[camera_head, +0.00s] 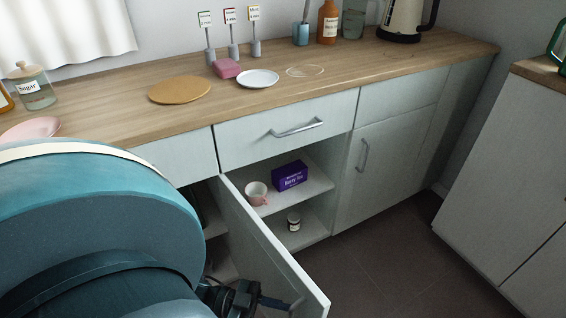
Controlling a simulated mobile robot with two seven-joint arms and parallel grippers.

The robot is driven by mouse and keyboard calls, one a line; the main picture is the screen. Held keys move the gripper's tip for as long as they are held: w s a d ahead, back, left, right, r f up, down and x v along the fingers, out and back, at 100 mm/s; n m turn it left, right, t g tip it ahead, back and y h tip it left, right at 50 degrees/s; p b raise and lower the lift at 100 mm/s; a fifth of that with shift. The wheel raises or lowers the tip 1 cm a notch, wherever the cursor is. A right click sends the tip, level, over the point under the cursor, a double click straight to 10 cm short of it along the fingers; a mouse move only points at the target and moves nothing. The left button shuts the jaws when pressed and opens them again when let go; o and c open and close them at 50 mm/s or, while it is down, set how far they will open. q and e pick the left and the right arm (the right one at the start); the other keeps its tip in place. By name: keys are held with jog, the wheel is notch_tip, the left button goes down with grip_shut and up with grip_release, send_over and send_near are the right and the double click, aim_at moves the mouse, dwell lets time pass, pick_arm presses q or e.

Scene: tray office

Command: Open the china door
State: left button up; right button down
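A white cabinet door (262,241), which I take to be the china door, stands swung well out from the counter front. Behind it, a pink and white cup (256,193) shows on the shelf inside. My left gripper (276,303) is low at the bottom edge of the view, beside the door's outer face and close to its handle (298,303). Whether its fingers touch the handle, and how wide they are, is unclear. My large teal arm link hides much of the lower left. My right gripper is out of view.
The shelf also holds a purple tea box (289,176); a small jar (293,221) stands below. A closed drawer (286,128) is above and a closed door (381,165) to the right. Open floor (395,265) lies before the right-hand cabinet (515,180).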

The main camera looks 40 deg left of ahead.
pick_arm(q)
jog(key=v, duration=1.2)
jog(key=shift+a, duration=0.15)
jog(key=shift+s, duration=0.1)
